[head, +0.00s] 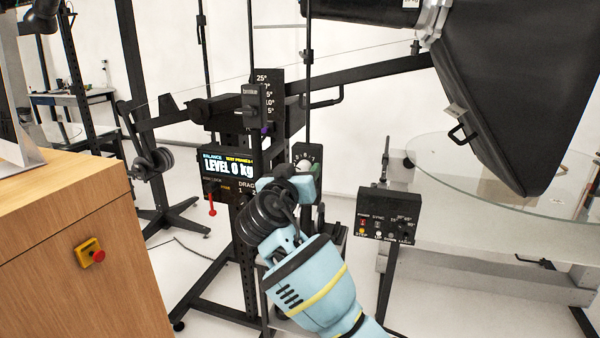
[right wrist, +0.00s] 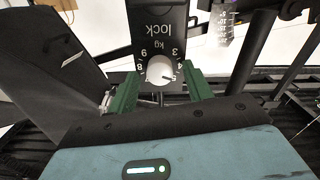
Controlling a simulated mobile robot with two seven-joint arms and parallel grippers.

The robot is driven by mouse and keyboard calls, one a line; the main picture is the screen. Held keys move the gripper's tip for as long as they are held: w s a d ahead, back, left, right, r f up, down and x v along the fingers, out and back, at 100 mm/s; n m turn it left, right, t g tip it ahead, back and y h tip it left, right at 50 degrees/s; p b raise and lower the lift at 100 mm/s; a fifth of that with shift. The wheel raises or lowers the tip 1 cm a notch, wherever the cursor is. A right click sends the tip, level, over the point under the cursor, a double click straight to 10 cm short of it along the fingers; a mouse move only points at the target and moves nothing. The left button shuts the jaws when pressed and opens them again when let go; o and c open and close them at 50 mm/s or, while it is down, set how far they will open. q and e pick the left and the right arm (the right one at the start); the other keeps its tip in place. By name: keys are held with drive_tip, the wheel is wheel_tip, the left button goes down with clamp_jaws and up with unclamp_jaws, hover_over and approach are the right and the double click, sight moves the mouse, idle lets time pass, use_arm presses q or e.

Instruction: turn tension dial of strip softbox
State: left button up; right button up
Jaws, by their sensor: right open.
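The dial is a white round knob (right wrist: 160,70) on a black panel marked with numbers, "kg" and "lock" in the right wrist view. In the head view its panel (head: 307,152) stands on the stand's post, with the knob partly hidden by my arm. My right gripper (right wrist: 162,88) is open, its green fingers on either side of the knob. I cannot tell whether they touch it. In the head view the right gripper (head: 300,180) is at the panel, its fingertips mostly hidden. The black strip softbox (head: 510,90) hangs at the upper right. My left gripper is not in view.
A display (head: 228,165) reading "LEVEL 0 kg" is left of the dial. A small control box (head: 388,215) stands at the right on a post. A glass turntable (head: 440,160) lies below the softbox. A wooden cabinet (head: 70,235) with a red button (head: 98,255) is at the left.

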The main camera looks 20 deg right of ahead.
drive_tip(key=c, duration=1)
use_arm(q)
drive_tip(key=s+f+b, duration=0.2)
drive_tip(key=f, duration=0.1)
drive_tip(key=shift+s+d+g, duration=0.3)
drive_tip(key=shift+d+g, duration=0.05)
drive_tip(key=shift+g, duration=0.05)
use_arm(e)
drive_tip(key=shift+o, duration=0.2)
drive_tip(key=m, duration=0.4)
drive_tip(key=o, duration=1)
drive_tip(key=shift+c, duration=0.2)
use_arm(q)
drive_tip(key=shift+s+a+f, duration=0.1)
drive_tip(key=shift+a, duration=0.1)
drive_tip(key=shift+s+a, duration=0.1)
use_arm(e)
drive_tip(key=shift+s, duration=0.1)
